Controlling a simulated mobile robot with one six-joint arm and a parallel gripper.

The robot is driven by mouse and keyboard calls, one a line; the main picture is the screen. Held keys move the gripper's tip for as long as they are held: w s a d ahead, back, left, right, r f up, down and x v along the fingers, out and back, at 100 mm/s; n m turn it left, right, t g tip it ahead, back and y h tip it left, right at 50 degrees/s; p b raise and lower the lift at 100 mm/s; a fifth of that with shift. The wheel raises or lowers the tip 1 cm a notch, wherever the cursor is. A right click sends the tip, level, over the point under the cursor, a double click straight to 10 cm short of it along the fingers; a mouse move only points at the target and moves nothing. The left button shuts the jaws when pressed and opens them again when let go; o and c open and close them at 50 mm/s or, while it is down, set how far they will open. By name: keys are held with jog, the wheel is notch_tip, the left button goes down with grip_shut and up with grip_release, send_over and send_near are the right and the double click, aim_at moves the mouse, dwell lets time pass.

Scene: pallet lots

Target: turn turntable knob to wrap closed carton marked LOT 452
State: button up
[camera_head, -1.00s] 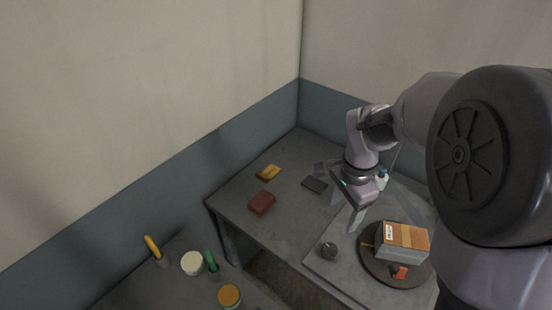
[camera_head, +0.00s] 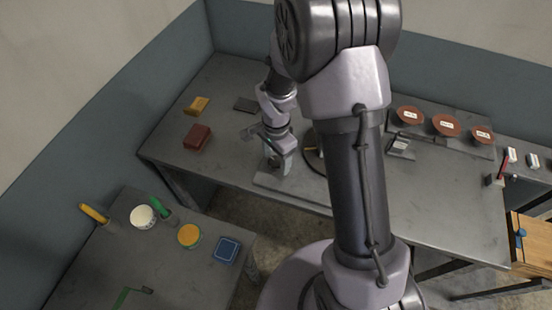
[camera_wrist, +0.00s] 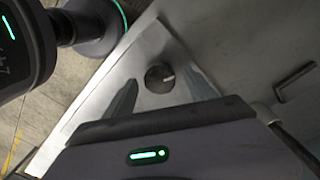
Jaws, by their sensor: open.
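The round dark knob (camera_wrist: 159,78) stands on a light grey base plate (camera_head: 268,181). In the wrist view it lies between the two fingers of my gripper (camera_wrist: 162,84), with a gap on each side. In the head view my gripper (camera_head: 279,164) is open, pointing down at the knob. A small part of the round dark turntable (camera_head: 310,150) shows to the right of my gripper. My arm hides the rest of it. The carton is not visible now, so its LOT mark cannot be read.
A red box (camera_head: 197,137), a yellow item (camera_head: 197,105) and a dark flat pad (camera_head: 246,104) lie on the bench. Labelled reddish bowls (camera_head: 446,125) stand at the right. A front table holds a white tub (camera_head: 143,217), a yellow-lidded jar (camera_head: 189,236) and a blue tray (camera_head: 227,250).

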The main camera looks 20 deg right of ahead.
jog(key=c, duration=1.4)
jog(key=shift+n, duration=0.4)
jog(key=n, duration=0.4)
jog(key=shift+n, duration=0.4)
jog(key=n+p, duration=0.1)
jog(key=n, duration=0.5)
jog(key=shift+w+r, duration=0.1)
jog(key=n+p, duration=0.1)
jog(key=n, duration=0.5)
jog(key=shift+a+n, duration=0.1)
jog(key=shift+n, duration=0.3)
jog(key=n+p, duration=0.1)
jog(key=n, duration=0.4)
jog(key=shift+n, duration=0.4)
jog(key=shift+n, duration=0.3)
